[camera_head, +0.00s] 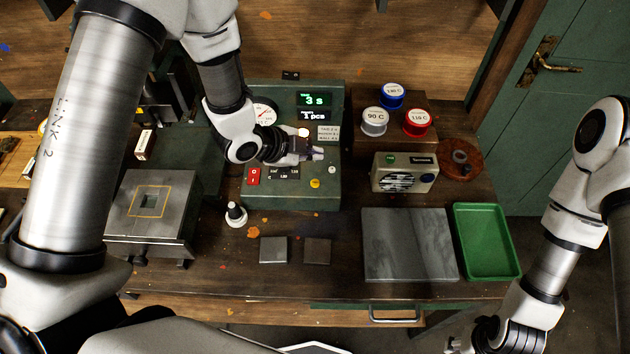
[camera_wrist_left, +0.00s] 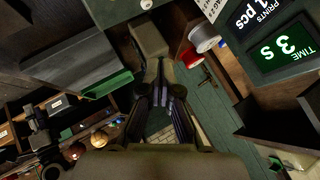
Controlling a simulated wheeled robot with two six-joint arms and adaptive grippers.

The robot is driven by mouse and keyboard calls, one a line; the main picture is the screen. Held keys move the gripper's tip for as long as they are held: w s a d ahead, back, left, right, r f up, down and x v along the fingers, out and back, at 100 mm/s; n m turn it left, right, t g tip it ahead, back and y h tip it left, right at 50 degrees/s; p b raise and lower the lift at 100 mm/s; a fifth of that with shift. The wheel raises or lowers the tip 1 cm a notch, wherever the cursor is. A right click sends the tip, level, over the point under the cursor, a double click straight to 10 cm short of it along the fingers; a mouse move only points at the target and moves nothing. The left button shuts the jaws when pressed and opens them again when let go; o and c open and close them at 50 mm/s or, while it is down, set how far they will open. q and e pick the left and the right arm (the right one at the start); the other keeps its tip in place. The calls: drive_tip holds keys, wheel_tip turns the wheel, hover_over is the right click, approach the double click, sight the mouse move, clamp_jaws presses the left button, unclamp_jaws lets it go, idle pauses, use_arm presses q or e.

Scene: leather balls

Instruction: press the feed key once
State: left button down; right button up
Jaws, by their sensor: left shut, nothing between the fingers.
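The green machine (camera_head: 290,195) stands at the middle back of the bench, with a display (camera_head: 313,107) reading "3 s" and "1 pcs". Its panel carries a red switch (camera_head: 253,176), a yellow button (camera_head: 315,183) and a pale button (camera_head: 332,170); I cannot tell which is the feed key. My left gripper (camera_head: 318,154) is shut and empty, over the panel, above and behind these two buttons. Its fingers (camera_wrist_left: 163,92) show shut in the left wrist view; contact cannot be made out. My right gripper (camera_head: 455,346) is partly in view at the bottom edge, its jaws unclear.
Right of the machine stand a small beige device (camera_head: 405,185) and tins on a wooden block (camera_head: 420,145). A grey slab (camera_head: 400,240) and a green tray (camera_head: 487,240) lie front right. A white-based stamp (camera_head: 236,214) and two small dark squares sit in front.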

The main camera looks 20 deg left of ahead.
sight(313, 184)
use_arm(q)
drive_tip(key=f, duration=0.1)
drive_tip(key=w+f+b, duration=0.1)
drive_tip(key=f, duration=0.1)
drive_tip(key=shift+b, duration=0.3)
drive_tip(key=f+b, duration=0.4)
drive_tip(key=f, duration=0.1)
drive_tip(key=shift+s+f, duration=0.15)
drive_tip(key=shift+s, duration=0.15)
drive_tip(key=shift+w+f, duration=0.15)
drive_tip(key=shift+f, duration=0.05)
drive_tip(key=shift+s+r, duration=0.15)
drive_tip(key=shift+s, duration=0.05)
drive_tip(key=shift+w, duration=0.1)
drive_tip(key=shift+f+b, duration=0.2)
drive_tip(key=shift+b, duration=0.15)
drive_tip(key=shift+f, duration=0.3)
